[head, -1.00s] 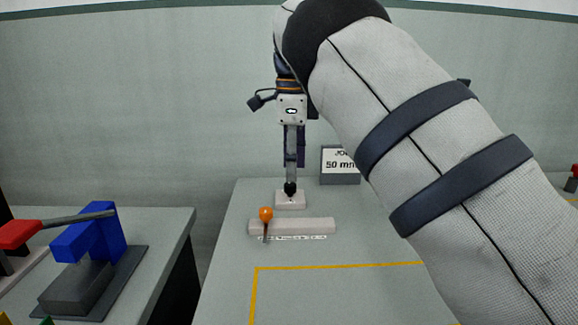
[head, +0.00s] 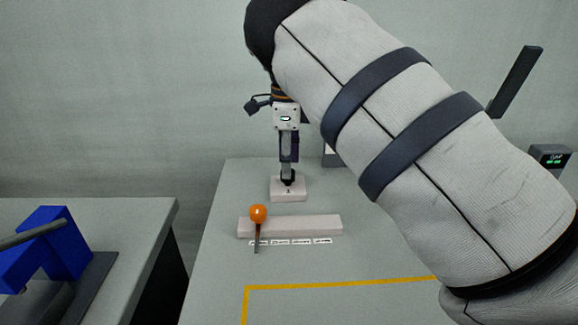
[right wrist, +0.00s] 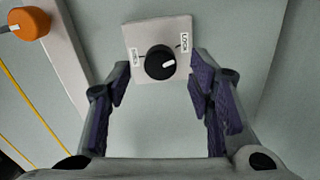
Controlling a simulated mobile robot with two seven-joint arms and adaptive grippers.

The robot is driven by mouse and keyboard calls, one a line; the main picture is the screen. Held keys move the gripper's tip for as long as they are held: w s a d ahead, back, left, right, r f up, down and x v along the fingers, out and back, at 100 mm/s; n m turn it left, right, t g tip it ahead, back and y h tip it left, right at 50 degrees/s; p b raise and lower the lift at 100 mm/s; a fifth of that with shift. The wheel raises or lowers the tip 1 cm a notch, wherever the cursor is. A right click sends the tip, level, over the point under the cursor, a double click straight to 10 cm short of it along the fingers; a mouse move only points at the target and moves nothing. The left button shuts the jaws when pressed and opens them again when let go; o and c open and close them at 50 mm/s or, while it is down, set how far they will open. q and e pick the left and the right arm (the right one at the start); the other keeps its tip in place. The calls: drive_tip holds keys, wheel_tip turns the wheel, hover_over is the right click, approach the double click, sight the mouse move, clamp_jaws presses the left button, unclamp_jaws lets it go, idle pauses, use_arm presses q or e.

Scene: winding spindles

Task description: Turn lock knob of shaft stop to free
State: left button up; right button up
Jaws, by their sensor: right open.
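The lock knob (right wrist: 160,62) is round and black with a white pointer mark, on a pale square block (right wrist: 147,31). In the right wrist view, its mark points to the right side, where the LOCK label (right wrist: 185,43) is. Another label (right wrist: 136,57), too small to read surely, is on the left. My right gripper (right wrist: 160,72) is open, its fingers apart on both sides of the knob in that view. In the head view, my right gripper (head: 288,165) points down over the block (head: 288,194) and partly hides the knob. My left gripper is out of view.
A pale bar (head: 305,226) with an orange-ball lever (head: 258,214) and several small labels lies in front of the block. Yellow tape (head: 340,284) marks the near tabletop. A blue device (head: 60,245) is on the left table. A dark display (head: 549,155) shows at right.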

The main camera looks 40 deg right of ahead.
drive_tip(key=shift+f, duration=1.15)
clamp_jaws()
